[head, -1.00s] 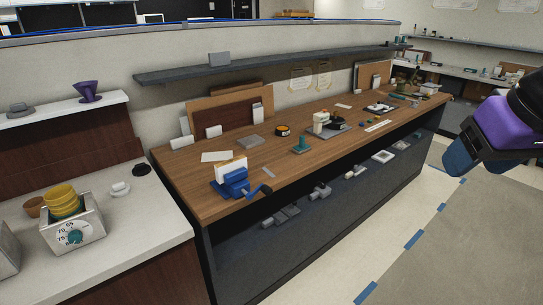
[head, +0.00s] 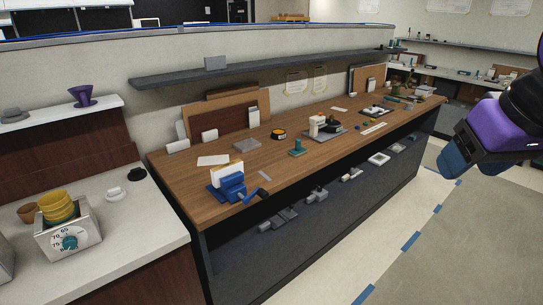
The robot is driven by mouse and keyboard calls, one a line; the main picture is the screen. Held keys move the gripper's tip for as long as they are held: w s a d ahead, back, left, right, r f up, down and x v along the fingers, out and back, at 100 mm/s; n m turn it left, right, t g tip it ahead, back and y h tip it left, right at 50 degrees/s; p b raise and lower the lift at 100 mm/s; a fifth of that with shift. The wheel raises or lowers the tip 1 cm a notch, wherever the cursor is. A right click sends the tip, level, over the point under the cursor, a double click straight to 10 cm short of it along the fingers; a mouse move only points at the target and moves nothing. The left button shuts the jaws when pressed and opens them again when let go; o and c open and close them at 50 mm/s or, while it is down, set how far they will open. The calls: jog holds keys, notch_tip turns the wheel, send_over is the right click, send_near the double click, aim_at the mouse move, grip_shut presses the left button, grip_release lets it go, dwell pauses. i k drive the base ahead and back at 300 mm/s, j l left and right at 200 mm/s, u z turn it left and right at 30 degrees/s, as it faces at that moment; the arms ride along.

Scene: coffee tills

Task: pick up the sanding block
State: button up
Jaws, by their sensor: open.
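I cannot tell for certain which thing is the sanding block. A plain grey block (head: 215,62) sits on the dark wall shelf, and a flat grey slab (head: 247,145) lies on the wooden workbench (head: 215,207). A small teal piece on a base (head: 298,150) stands further right on the bench. My gripper (head: 455,163), purple with dark blue ends, hangs at the right edge over the floor, well apart from the bench. It is open, with nothing seen in it; its fingers are partly hidden by the viewing angle.
A blue vise (head: 229,185) with a handle stands at the bench's near end. The dark shelf (head: 258,67) runs above the bench. The floor (head: 450,240) at right is clear.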

aim_at(298, 151)
jog(key=i+l+u, duration=0.25)
jog(key=i, duration=0.2)
jog(key=i+l+u, duration=0.55)
jog(key=i+l, duration=0.2)
jog(key=l, duration=0.2)
jog(key=i+l+u, duration=0.25)
jog(key=l, duration=0.3)
